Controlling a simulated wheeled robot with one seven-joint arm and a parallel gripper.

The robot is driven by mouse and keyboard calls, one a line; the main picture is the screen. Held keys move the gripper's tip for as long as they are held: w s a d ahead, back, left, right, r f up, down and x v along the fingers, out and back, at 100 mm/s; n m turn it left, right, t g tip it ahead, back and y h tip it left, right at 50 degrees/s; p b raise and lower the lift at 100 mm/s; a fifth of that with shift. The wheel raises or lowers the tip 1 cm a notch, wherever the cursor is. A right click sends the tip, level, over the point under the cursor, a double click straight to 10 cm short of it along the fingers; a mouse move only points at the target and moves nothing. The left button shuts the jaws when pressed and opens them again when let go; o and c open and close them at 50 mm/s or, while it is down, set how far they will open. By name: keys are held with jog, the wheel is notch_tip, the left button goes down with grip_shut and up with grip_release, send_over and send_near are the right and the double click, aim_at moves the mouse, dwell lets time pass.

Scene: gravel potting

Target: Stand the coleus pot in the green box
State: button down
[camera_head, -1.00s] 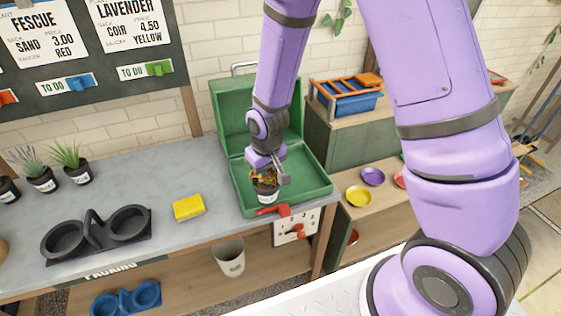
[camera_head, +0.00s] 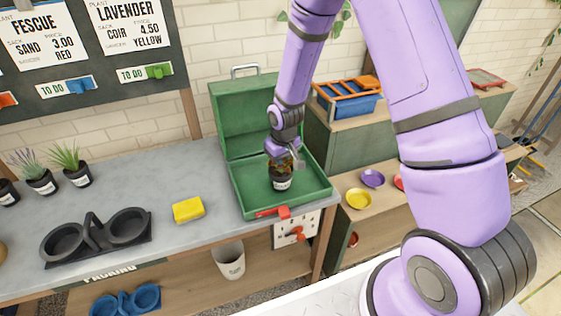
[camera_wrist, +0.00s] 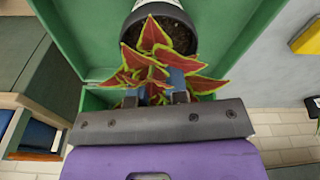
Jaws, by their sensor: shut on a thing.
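The coleus pot is a dark pot with a pale label (camera_head: 281,182), with red and yellow-green leaves. In the wrist view the coleus (camera_wrist: 157,55) spreads its leaves in front of the fingers, and the pot rim shows at the top. My gripper (camera_head: 287,158) is shut on the coleus pot from above; the leaves partly hide the fingertips. The green box (camera_head: 242,199) stands open on the bench with its lid raised at the back. The pot is upright, within the box's outline. I cannot tell whether its base touches the box floor.
A yellow sponge-like block (camera_head: 188,209) and a black double-cup holder (camera_head: 96,237) lie left of the box. Other potted plants (camera_head: 41,181) stand at the far left. A red latch (camera_head: 272,212) is at the box's front edge. Yellow and purple saucers (camera_head: 358,198) sit on a shelf to the right.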

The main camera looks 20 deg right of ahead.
jog(key=shift+f, duration=0.2)
jog(key=shift+f, duration=0.15)
jog(key=c, duration=1.1)
grip_release()
notch_tip(320, 180, up, 13)
jog(key=s, duration=0.1)
notch_tip(320, 180, up, 18)
jog(key=m+t, duration=0.1)
jog(key=t, duration=0.1)
send_over(284, 171)
jog(key=s+d, duration=0.4)
jog(key=s, duration=0.6)
jog(key=s+r, duration=0.2)
jog(key=s, duration=0.4)
jog(key=s+d+r+m+t, duration=0.1)
jog(key=s+r, duration=0.2)
jog(key=s, duration=0.3)
jog(key=s+d+r+m, duration=0.1)
jog(key=s+r, duration=0.2)
jog(key=s, duration=0.3)
jog(key=shift+s+d+r+t, duration=0.1)
jog(key=shift+s+r+t, duration=0.1)
jog(key=shift+t, duration=0.2)
